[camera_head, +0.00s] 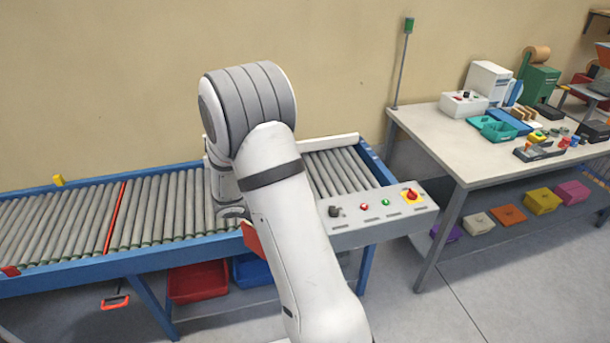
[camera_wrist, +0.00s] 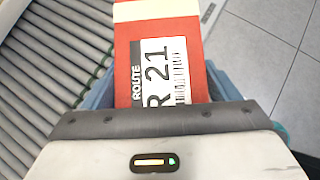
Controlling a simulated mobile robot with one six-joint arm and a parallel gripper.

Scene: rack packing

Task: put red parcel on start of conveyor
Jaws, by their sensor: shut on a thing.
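The red parcel (camera_wrist: 124,70) has a white band and a white label reading "ROUTE" and "R 21" with a barcode. In the head view a small red part of the parcel (camera_head: 251,239) shows beside my arm, at the conveyor's near rail; my arm hides the rest. The conveyor (camera_head: 70,262) has grey rollers and a blue frame. In the wrist view its rollers (camera_wrist: 50,60) lie left of the parcel. I cannot tell whether the parcel touches it.
A control panel (camera_head: 378,214) with buttons adjoins the conveyor's near right side. A red line (camera_head: 114,218) crosses the rollers. Red (camera_head: 198,283) and blue (camera_head: 255,268) bins sit underneath. A cluttered workbench (camera_head: 425,122) stands right. The visible rollers left of my arm are clear.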

